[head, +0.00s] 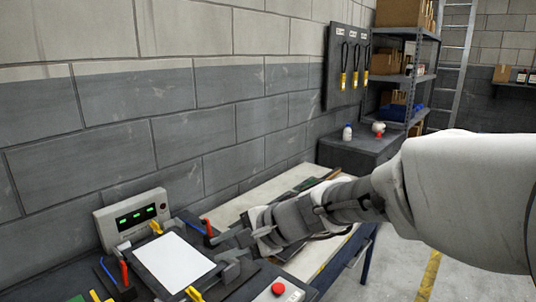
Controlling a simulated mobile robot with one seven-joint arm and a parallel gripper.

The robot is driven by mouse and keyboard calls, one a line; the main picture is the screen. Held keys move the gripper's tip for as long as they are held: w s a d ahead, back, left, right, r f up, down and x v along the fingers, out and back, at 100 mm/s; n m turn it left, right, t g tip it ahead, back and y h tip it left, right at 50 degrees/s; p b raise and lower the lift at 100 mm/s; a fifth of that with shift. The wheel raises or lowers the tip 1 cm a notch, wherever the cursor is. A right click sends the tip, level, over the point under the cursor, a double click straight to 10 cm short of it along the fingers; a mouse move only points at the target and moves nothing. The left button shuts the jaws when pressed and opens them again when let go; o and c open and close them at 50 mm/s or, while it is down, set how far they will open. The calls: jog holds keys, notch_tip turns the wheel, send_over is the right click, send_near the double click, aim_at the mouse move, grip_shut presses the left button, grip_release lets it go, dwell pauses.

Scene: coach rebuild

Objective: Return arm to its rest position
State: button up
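My arm (460,195) reaches in from the right edge and points left over the workbench. My gripper (226,254) is at its end, low above the bench, beside the right edge of a dark clipboard-like fixture holding a white sheet (174,262). Its two grey fingers look spread apart, with nothing seen between them. Whether the fingers touch the fixture cannot be told.
A grey box with green displays (134,216) stands against the block wall. Red- and yellow-handled tools surround the fixture. A red button (279,289) sits at the bench front. Behind are a dark cabinet (360,152) and shelving (408,62). Floor at right is clear.

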jog(key=s+d+r+n+h, duration=0.1)
jog(key=s+d+n+h, duration=0.3)
jog(key=s+d, duration=0.4)
jog(key=s+d+n+t+h+p, duration=0.1)
jog(key=s+d+n+h, duration=0.4)
jog(key=s+d, duration=0.4)
jog(key=d+n, duration=0.1)
jog(key=d, duration=0.4)
jog(key=shift+d+r+h, duration=0.25)
jog(key=shift+r+h, duration=0.05)
jog(key=shift+r, duration=0.05)
jog(key=shift+s+a, duration=0.1)
jog(key=shift+a, duration=0.05)
